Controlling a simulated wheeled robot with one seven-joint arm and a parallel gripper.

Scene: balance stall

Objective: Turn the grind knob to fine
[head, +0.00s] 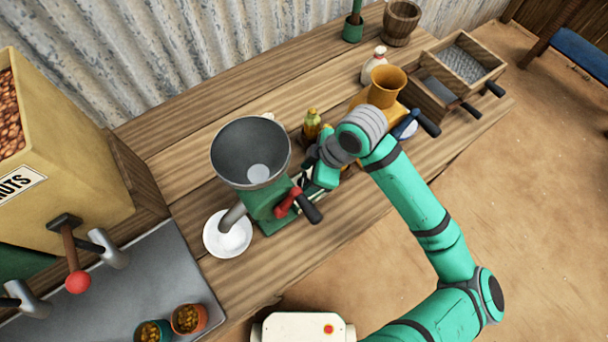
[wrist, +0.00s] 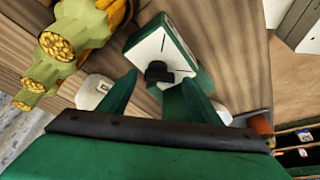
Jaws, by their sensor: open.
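The grinder (head: 262,205) stands on the wooden counter, with a grey hopper (head: 250,152) on top and a red crank with a black handle at its side. My gripper (head: 316,168) is at the grinder's right side, partly hidden by my arm. In the wrist view, a small black knob (wrist: 158,72) sits on a white dial plate (wrist: 153,48) with dark marks, edged in green. My gripper (wrist: 160,82) is open there, with one green fingertip on each side of the knob. I cannot tell whether the fingers touch it. The knob is hidden in the head view.
A white bowl (head: 222,246) sits under the spout. Wooden drawers (head: 430,92) are further right. The counter front is clear.

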